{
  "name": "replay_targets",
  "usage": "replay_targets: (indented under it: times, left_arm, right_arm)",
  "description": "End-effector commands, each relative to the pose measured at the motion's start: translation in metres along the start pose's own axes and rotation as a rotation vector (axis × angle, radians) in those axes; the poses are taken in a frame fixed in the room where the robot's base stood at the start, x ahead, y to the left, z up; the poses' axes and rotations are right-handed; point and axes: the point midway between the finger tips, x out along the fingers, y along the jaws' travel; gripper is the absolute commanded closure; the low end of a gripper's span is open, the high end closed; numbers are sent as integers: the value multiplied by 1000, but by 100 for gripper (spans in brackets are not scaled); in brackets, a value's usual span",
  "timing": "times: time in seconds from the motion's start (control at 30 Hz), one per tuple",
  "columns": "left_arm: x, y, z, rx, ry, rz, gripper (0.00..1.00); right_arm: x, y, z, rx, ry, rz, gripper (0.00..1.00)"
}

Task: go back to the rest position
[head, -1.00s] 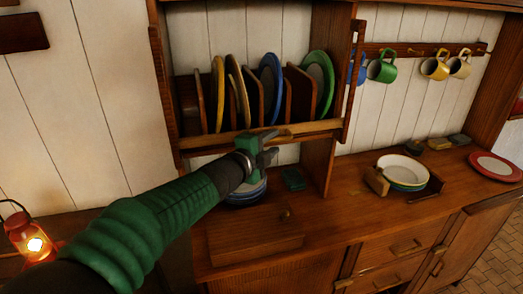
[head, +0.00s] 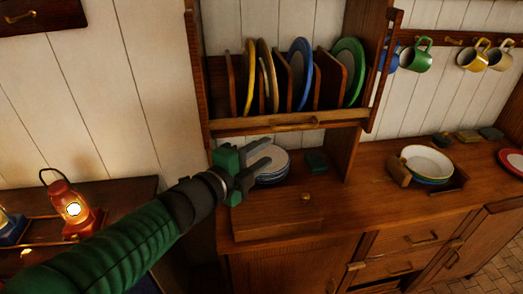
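My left arm comes in from the lower left with a green sleeve. My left gripper (head: 263,155) is in front of the lower part of the plate rack. Its two dark fingers stand apart with nothing visible between them, and they point right. Behind it a stack of plates (head: 268,167) stands on the counter below the rack, partly hidden by the gripper. I cannot tell how far the fingers are from the stack. My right gripper is not in view.
A rack (head: 262,124) with several upright plates is above the gripper. A wooden box (head: 265,212) lies below it. A lit red lantern (head: 70,208) stands at left near my arm. Bowls (head: 427,161) and a red plate (head: 513,160) are at right. Mugs (head: 416,57) hang above.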

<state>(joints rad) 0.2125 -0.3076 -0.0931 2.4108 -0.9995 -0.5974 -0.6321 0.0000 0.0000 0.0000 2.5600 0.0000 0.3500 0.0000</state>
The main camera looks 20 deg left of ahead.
Motion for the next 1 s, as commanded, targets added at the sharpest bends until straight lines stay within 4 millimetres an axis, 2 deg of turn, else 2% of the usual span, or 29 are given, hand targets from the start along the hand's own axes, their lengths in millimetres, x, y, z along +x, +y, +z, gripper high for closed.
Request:
replay_targets:
  times: [0.23,0.3,0.37,0.47,0.5,0.6,0.7,0.83,1.0]
  left_arm:
    - [1,2,2,-14,-7,5,66]
    - [5,16,9,-94,-50,38,66]
    - [10,42,21,-237,-127,98,66]
    - [8,116,40,-575,-335,255,66]
    - [0,152,42,-716,-435,327,66]
    - [-32,231,34,-1018,-687,496,66]
    - [-69,285,14,-1226,-905,625,66]
    - [-100,317,-6,-1361,-1072,714,66]
    - [-106,323,-10,-1388,-1108,730,66]
  right_arm:
    - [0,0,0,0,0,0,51]
    - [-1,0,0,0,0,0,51]
    - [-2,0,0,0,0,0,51]
    - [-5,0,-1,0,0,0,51]
    - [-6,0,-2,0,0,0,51]
    - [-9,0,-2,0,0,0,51]
    - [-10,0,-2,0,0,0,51]
    - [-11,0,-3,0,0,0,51]
    - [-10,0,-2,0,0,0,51]
